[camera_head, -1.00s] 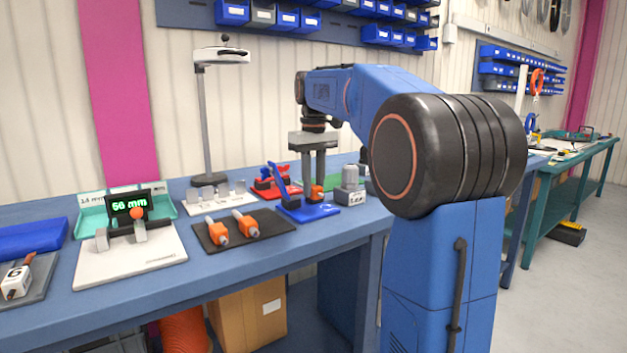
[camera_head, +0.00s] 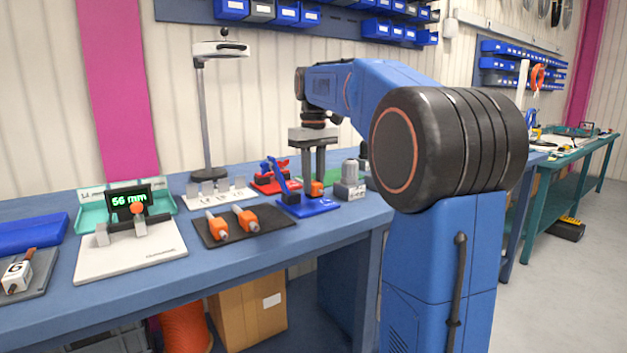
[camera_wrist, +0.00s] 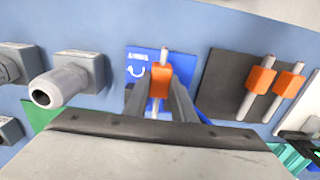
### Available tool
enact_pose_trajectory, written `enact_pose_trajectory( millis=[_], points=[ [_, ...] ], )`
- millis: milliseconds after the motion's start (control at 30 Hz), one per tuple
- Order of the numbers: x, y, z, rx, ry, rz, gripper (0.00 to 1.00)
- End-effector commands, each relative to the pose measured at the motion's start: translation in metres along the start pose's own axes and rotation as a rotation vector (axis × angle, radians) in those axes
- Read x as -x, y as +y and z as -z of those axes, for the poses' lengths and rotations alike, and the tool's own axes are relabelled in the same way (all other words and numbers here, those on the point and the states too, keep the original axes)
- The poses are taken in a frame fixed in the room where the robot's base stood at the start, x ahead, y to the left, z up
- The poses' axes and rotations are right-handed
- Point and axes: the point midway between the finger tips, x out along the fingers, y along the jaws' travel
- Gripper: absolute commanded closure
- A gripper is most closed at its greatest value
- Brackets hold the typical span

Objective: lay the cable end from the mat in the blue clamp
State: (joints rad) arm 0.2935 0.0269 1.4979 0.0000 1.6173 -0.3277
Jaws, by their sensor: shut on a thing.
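My gripper (camera_head: 313,187) is shut on an orange cable end (camera_head: 317,189) and holds it low over the blue clamp (camera_head: 318,208). In the wrist view the cable end (camera_wrist: 160,82), with its grey rod, stands between the two fingers, in front of the blue base plate (camera_wrist: 133,72) with white markings. The clamp's upright blue lever is just left of the fingers in the head view. The fingers hide part of the clamp, and I cannot tell whether the cable end touches its seat. Two other orange cable ends (camera_head: 245,219) lie on the dark mat (camera_head: 262,228) to the left.
A red clamp (camera_head: 270,184) is close behind the blue one. A grey fitting block (camera_head: 350,184) stands close on the right. Further left are a gauge board (camera_head: 120,262) with a "56 mm" display and a teal tray (camera_head: 92,212). A lamp post (camera_head: 205,120) rises behind.

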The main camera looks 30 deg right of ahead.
Motion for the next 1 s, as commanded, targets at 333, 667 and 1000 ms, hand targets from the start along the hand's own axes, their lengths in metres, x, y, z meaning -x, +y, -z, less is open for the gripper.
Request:
enact_pose_trajectory(
  millis=[333, 667, 1000],
  points=[
    [-0.012, 0.0, 0.0, 0.0, 0.001, 0.0, 1.0],
    [-0.014, 0.0, 0.0, 0.0, 0.001, 0.0, 1.0],
    [-0.017, 0.0, 0.0, 0.0, 0.001, 0.0, 1.0]
  ],
)
